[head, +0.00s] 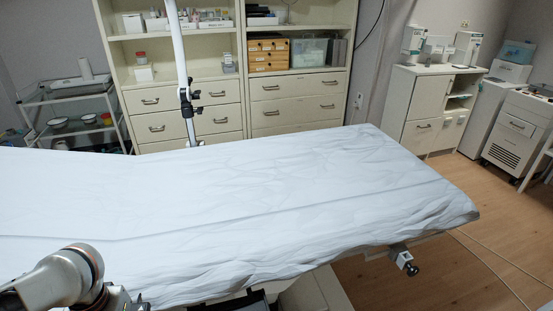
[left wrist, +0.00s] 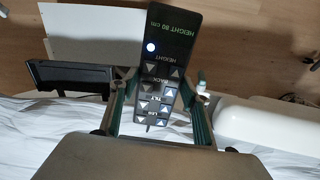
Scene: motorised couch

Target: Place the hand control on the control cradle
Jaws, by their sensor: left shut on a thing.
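The hand control (left wrist: 160,75) is a dark, slim remote with arrow buttons, labels such as HEIGHT and BACK, and a display reading "HEIGHT 80 cm". My left gripper (left wrist: 158,100) is shut on it, with one finger on each side. A black holder (left wrist: 70,77), which looks like the control cradle, lies left of the hand control in the left wrist view, apart from it. A black part (head: 243,301) at the couch's near side in the head view may be the same holder. In the head view my left arm is at the lower left, and the hand control is not visible. My right gripper is not in view.
The couch (head: 230,200) with a white sheet fills the middle of the head view. A clamp (head: 404,262) sticks out from its near right edge. Cabinets (head: 190,120) and a trolley (head: 75,110) stand behind. Cables cross the open wooden floor (head: 450,270) at right.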

